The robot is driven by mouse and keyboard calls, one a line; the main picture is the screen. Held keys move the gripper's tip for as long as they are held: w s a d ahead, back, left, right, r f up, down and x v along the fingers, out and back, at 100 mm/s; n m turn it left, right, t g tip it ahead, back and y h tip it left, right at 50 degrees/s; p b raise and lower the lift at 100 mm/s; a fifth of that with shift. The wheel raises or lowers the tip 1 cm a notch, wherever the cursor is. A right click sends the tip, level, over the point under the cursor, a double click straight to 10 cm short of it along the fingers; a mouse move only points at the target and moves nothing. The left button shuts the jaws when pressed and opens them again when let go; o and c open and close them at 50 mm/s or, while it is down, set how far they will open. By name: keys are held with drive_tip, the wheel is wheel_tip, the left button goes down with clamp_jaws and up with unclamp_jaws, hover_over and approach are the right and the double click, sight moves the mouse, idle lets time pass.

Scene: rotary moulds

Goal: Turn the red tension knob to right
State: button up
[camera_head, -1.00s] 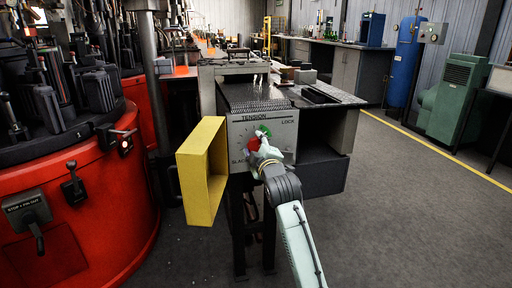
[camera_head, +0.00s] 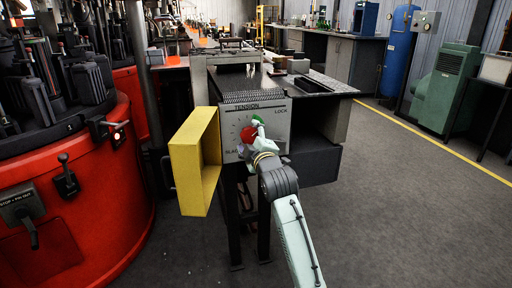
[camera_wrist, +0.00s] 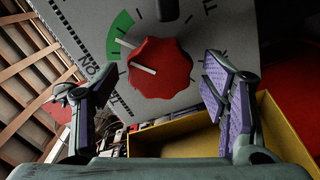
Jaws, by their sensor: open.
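The red tension knob (camera_head: 249,134) is on the front of a grey panel (camera_head: 280,127) marked TENSION, SLACK and LOCK, with a green mark just above it. In the wrist view the scalloped red knob (camera_wrist: 165,75) fills the upper middle. Its white pointer line points up and left, close to the lower end of the green band (camera_wrist: 119,35). My gripper (camera_head: 258,136) is at the panel, just right of the knob in the head view. In the wrist view my gripper (camera_wrist: 153,90) has its purple-padded fingers apart, one on each side below the knob, with visible gaps to it.
A yellow open box-like guard (camera_head: 187,177) sticks out left of the panel; its wall also shows below the knob in the wrist view (camera_wrist: 185,140). The red rotary machine (camera_head: 100,200) stands at the left. Open floor (camera_head: 390,220) lies to the right.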

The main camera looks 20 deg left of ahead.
drive_tip(key=v, duration=1)
drive_tip(key=shift+d, duration=0.1)
